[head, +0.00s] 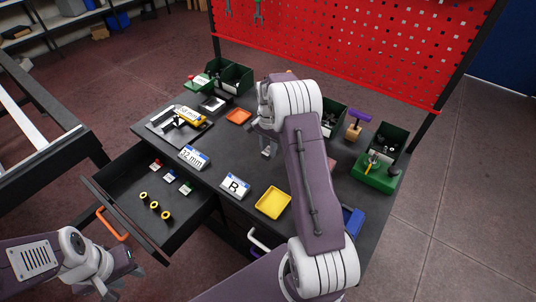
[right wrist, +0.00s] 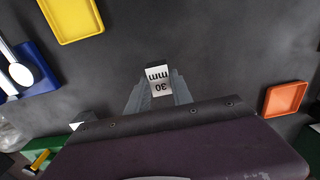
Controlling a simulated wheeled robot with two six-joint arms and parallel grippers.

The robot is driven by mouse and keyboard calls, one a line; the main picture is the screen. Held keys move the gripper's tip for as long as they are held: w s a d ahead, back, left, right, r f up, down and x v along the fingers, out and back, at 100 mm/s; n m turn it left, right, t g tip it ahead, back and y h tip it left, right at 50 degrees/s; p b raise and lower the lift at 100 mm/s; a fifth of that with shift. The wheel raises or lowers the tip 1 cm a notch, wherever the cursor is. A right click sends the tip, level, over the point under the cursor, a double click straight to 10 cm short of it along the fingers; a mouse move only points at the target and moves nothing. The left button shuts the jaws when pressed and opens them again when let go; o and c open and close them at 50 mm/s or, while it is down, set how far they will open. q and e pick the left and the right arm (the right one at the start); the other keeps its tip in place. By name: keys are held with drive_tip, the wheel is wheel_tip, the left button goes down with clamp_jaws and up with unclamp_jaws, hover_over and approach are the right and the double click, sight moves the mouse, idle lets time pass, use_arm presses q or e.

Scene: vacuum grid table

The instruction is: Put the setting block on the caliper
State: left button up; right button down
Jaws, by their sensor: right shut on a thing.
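The setting block (right wrist: 158,78), small and white with "30 mm" on it, is held between the fingertips of my right gripper (right wrist: 158,88). In the head view my right gripper (head: 268,150) hangs over the middle of the table, and the arm hides much of it. The caliper (head: 172,126) lies on a dark plate at the table's left rear, with a yellow display part, left of my right gripper. My left gripper (head: 118,282) is low at the left front, away from the table top; its fingers are too unclear to judge.
An open drawer (head: 130,222) holds black-and-yellow cylinders and small coloured pieces. A yellow tray (head: 287,201), an orange tray (head: 239,117) and green bins (head: 236,76) are around.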

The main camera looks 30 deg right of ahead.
drive_tip(key=f, duration=0.3)
drive_tip(key=shift+s+p, duration=0.2)
drive_tip(key=shift+p, duration=0.1)
drive_tip(key=shift+w+f, duration=0.15)
drive_tip(key=shift+f, duration=0.4)
drive_tip(key=shift+f, duration=0.1)
drive_tip(key=c, duration=1.1)
unclamp_jaws()
